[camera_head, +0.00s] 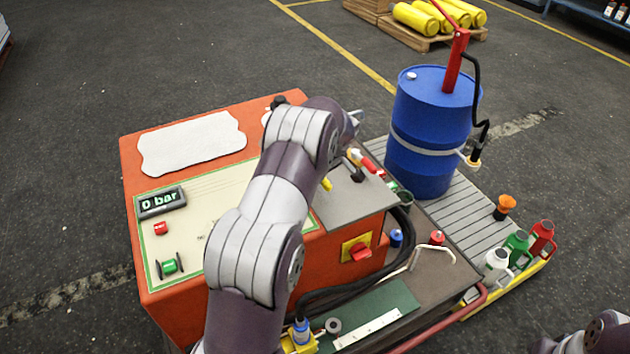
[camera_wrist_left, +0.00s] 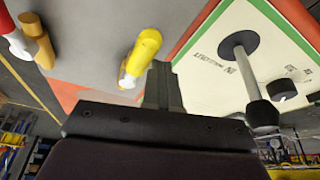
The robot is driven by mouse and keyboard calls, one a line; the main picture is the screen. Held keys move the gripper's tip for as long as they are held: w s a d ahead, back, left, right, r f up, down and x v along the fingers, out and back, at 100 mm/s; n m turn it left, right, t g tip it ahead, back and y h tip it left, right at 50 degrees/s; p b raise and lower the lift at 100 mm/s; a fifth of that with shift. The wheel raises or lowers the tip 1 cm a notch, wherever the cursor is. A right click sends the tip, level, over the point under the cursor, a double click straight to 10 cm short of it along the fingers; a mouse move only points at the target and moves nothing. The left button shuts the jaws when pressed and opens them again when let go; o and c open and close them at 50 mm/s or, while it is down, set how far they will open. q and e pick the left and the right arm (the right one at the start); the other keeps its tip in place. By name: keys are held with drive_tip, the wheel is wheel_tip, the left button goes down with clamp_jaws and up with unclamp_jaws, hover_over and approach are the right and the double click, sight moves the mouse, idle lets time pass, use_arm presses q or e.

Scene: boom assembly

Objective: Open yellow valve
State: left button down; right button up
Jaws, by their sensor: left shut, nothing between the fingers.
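The yellow valve shows in the left wrist view as a rounded yellow handle (camera_wrist_left: 145,50) with a white part at its lower end, on a grey panel (camera_wrist_left: 95,25). In the head view only a small yellow piece of the valve (camera_head: 327,184) shows beside my left arm. My left gripper (camera_wrist_left: 163,82) is shut and empty. In the left wrist view its fingertips lie just right of and below the yellow handle; whether they touch it I cannot tell. My right gripper is out of view.
The orange machine (camera_head: 130,190) carries a display (camera_head: 162,202) reading 0 bar. A lever with a dark knob (camera_wrist_left: 262,113) stands close to the gripper's right. A blue barrel (camera_head: 430,140) stands behind, and bottles (camera_head: 518,242) at the right.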

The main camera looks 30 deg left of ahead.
use_arm(q)
drive_tip(key=shift+w+d+r+n+b, duration=0.1)
drive_tip(key=shift+w+d+n+b, duration=0.2)
drive_tip(key=shift+n, duration=0.4)
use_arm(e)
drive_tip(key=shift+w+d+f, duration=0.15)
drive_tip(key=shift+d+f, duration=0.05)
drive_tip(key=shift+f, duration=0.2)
use_arm(q)
drive_tip(key=shift+w+r, duration=0.1)
drive_tip(key=shift+s+a+r, duration=0.1)
drive_tip(key=shift+s+a, duration=0.25)
wheel_tip(320, 180, up, 10)
drive_tip(key=p, duration=0.7)
drive_tip(key=shift+f+g, duration=0.25)
drive_tip(key=shift+g, duration=0.05)
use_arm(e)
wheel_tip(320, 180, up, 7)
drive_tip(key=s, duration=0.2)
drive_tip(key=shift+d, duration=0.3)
use_arm(q)
drive_tip(key=shift+s+d+r, duration=0.1)
drive_tip(key=shift+s, duration=0.1)
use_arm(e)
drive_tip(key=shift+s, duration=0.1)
